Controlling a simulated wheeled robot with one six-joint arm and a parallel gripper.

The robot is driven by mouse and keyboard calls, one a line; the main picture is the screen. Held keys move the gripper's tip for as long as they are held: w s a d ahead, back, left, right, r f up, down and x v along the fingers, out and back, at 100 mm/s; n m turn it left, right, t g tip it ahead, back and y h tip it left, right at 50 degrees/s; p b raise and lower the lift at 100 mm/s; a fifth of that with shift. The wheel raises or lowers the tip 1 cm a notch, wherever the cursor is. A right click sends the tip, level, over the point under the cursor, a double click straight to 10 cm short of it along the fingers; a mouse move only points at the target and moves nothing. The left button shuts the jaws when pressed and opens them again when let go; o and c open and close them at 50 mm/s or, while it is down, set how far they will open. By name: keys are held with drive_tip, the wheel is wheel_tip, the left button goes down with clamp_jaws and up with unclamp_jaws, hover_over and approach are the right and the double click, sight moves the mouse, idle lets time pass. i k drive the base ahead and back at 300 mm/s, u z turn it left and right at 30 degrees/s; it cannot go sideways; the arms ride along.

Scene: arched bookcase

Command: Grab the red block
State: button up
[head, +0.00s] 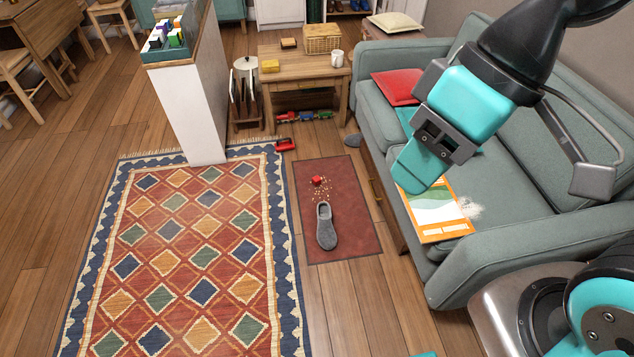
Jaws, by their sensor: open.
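A small red block (317,181) lies on the dark red mat (345,225) on the floor, with pale crumbs scattered around it. A grey slipper (326,228) lies on the same mat, just in front of the block. My gripper (413,182) is in the air at the right, over the sofa side and well apart from the block. It is open and I see nothing between its fingers; one finger mostly hides the other.
A grey-green sofa (545,215) with a red cushion (397,86) and magazine (437,212) fills the right. A patterned rug (180,250) lies left of the mat. A red dustpan-like thing (285,145) and toy train (303,117) lie near the wooden table (300,77).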

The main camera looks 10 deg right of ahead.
sight(316, 180)
drive_tip(key=u, duration=0.45)
drive_tip(key=k, duration=0.55)
drive_tip(key=u, duration=0.9)
drive_tip(key=i, duration=3.35)
drive_tip(key=z, duration=0.8)
drive_tip(key=i, duration=1.1)
drive_tip(key=z, duration=1.75)
drive_tip(key=i, duration=0.85)
drive_tip(key=z, duration=0.7)
